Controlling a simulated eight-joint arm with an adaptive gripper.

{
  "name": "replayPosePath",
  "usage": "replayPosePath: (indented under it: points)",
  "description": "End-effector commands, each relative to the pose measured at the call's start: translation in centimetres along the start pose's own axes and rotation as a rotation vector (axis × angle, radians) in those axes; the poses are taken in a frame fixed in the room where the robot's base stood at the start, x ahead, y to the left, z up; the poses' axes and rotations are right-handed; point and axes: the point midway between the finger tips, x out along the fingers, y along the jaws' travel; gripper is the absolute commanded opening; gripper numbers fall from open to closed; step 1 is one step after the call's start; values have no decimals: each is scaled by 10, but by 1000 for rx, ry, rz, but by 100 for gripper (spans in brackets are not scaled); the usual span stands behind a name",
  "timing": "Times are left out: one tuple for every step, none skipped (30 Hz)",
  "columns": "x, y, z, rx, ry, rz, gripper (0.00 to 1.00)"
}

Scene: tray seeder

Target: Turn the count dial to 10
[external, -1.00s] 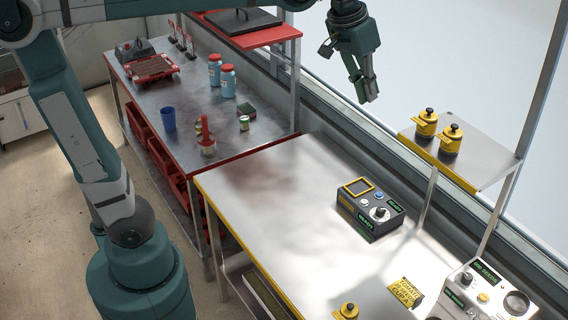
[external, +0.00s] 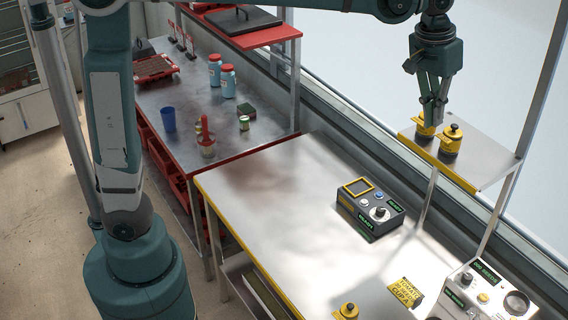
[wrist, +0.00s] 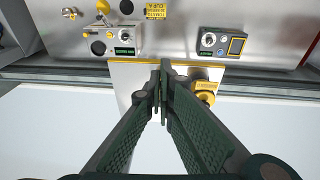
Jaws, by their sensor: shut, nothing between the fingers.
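A dark grey control box (external: 370,208) sits on the steel table, with a round pale knob (external: 379,212), a blue button, a yellow-framed panel and green labels. The labels are too small to read, so I cannot confirm the knob is the count dial. The box also shows at the upper right of the wrist view (wrist: 220,43), its knob (wrist: 208,39) facing up. My gripper (external: 431,122) is shut and empty, pointing down by the small shelf, apart from the box. Its fingertips (wrist: 161,72) meet in the wrist view. The dial's setting is unreadable.
Yellow canisters (external: 449,142) stand on the shelf (external: 483,166) close to my fingers. A pale machine (external: 480,293) with a gauge and knob stands at the table's right end, near a yellow sign (external: 404,293). The table's middle is clear.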

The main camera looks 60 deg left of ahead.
Motion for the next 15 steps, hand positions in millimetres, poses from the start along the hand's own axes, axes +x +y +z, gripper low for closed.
replayPosePath:
  points:
    - [2, 9, -4, 2, -7, -2, 0]
    - [4, 14, -6, 2, -12, -3, 0]
    - [7, 21, -8, 2, -17, -5, 0]
    - [9, 26, -9, 2, -22, -6, 0]
    - [11, 31, -11, 2, -26, -7, 0]
    - [14, 37, -12, 1, -33, -10, 0]
    - [16, 42, -14, 1, -37, -12, 0]
    - [18, 47, -15, 1, -41, -13, 0]
    - [21, 54, -17, 2, -47, -15, 0]
    - [23, 59, -18, 2, -51, -16, 0]
    - [26, 64, -19, 2, -55, -18, 0]
    - [29, 71, -20, 1, -62, -21, 0]
    - [32, 76, -21, 1, -66, -23, 0]
    - [34, 81, -22, 1, -70, -25, 0]
    - [37, 87, -24, 2, -75, -27, 0]
